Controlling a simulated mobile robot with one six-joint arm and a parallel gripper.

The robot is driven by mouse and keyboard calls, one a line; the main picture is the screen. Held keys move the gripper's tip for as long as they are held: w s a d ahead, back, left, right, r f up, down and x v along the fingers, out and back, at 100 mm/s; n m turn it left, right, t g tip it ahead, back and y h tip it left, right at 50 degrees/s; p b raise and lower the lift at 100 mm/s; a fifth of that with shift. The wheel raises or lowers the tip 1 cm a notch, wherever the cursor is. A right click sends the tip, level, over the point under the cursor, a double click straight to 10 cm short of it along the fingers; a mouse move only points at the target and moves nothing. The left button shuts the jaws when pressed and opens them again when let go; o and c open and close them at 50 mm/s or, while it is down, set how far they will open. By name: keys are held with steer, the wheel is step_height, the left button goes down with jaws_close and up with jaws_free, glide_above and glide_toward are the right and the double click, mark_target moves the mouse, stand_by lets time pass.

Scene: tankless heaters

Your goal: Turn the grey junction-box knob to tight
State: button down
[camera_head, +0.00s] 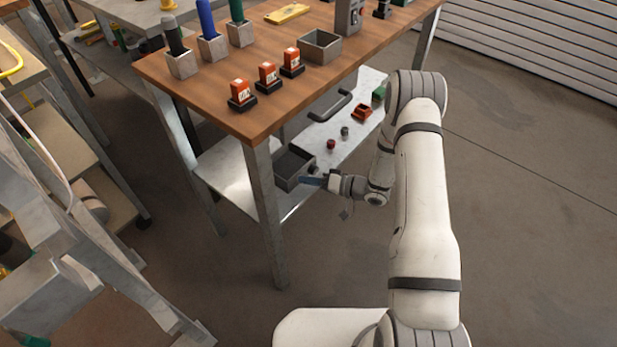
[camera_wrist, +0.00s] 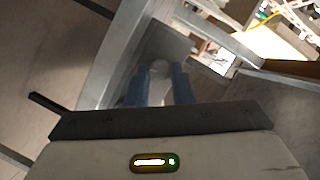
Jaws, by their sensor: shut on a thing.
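My gripper (camera_head: 308,180) reaches in from the right below the wooden tabletop, its blue fingertips beside the dark grey box on the lower shelf. In the wrist view my gripper (camera_wrist: 160,82) has its two blue fingers on either side of a pale grey rounded thing, which looks like the grey knob (camera_wrist: 159,67). The fingers are shut on it. A flat grey face (camera_wrist: 166,43) lies just behind the knob; I take it for the junction box. In the head view the knob is hidden by the fingers. Any tight mark or pointer on the knob cannot be made out.
The dark grey box (camera_head: 291,168) stands on the pale lower shelf (camera_head: 228,182). A small red knob (camera_head: 331,144) and a small grey one (camera_head: 345,131) are farther back. A metal table leg (camera_head: 265,205) stands close left of my gripper. Open floor lies right.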

steer(key=shift+w+d+f+m+y, duration=0.1)
steer(key=shift+m+y, duration=0.25)
steer(key=shift+m, duration=0.25)
steer(key=shift+w+m+y, duration=0.1)
steer(key=shift+m+y, duration=0.25)
steer(key=shift+m, duration=0.25)
steer(key=c, duration=1.3)
jaws_free()
steer(key=shift+s, duration=0.1)
steer(key=shift+o, duration=0.2)
